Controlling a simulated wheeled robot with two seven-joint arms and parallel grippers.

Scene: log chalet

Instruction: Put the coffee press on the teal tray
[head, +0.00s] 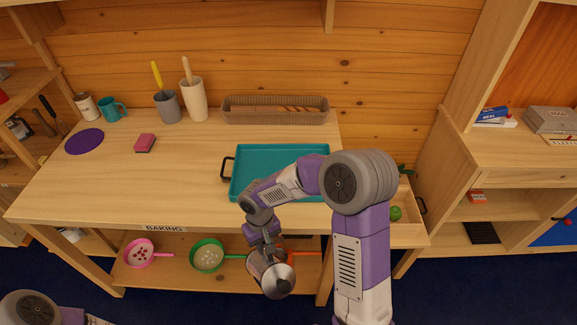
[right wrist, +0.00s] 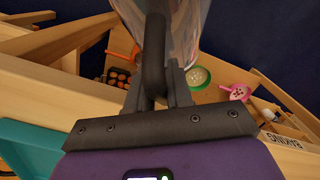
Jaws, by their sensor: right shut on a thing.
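The coffee press (head: 277,279) is a glass and steel jug with a round metal lid. My right gripper (head: 264,246) is shut on its dark handle and holds it in front of the table's front edge, above the level of the lower shelf. In the right wrist view the handle (right wrist: 154,55) is between the fingers of my right gripper (right wrist: 153,90), with the clear glass body beyond it. The teal tray (head: 282,151) lies on the tabletop, empty where it shows; my right arm hides part of it. My left gripper is not in view.
On the table (head: 100,188) are a purple mat (head: 84,141), a pink sponge (head: 145,143), a teal mug (head: 112,110), a grey pot (head: 168,106), a cream vase (head: 194,99) and a wicker basket (head: 275,110). Pans (head: 207,255) stand on the shelf below. The table's left front is clear.

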